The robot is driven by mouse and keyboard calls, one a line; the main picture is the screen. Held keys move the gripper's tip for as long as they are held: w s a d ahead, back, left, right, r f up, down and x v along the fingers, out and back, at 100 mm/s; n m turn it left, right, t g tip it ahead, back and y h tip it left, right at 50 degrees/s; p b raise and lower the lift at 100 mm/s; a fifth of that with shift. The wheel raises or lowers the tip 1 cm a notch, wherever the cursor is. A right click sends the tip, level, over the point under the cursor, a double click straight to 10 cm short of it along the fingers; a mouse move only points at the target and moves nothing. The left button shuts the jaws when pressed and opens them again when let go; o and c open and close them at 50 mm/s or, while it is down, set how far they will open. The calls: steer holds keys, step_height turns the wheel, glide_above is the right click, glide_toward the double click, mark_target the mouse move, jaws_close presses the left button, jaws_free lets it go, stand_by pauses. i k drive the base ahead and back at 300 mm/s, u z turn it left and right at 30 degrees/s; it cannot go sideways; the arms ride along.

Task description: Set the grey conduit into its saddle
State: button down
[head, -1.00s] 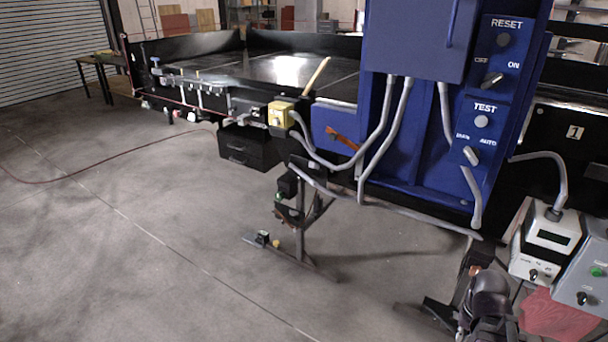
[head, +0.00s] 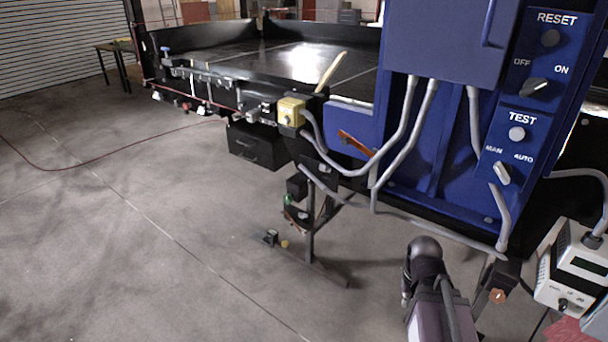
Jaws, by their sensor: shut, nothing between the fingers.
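Several grey conduits show in the head view. One (head: 430,110) curves down from the blue cabinet towards the yellow box. A long one (head: 400,217) runs low under the cabinet, from the dark stand at left to the black post at lower right. A short one (head: 502,208) hangs below the TEST switch. I cannot tell which is the task's conduit, nor pick out its saddle. My arm (head: 432,285) rises from the bottom edge in front of the cabinet, below the long conduit. My gripper is not recognisable in this view.
The blue cabinet (head: 447,37) carries RESET and TEST switches. The yellow box (head: 290,112) sits on the black conveyor's side (head: 190,40). A dark stand (head: 310,235) reaches the floor. White instrument boxes (head: 575,265) stand at lower right. The floor (head: 130,240) at left is mostly clear.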

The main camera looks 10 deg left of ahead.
mark_target(322, 185)
steer(key=u, duration=0.5)
steer(key=i, duration=1.35)
steer(key=u, duration=0.25)
steer(key=k, duration=0.55)
steer(key=z, duration=1.2)
steer(key=k, duration=0.25)
steer(key=z, duration=0.15)
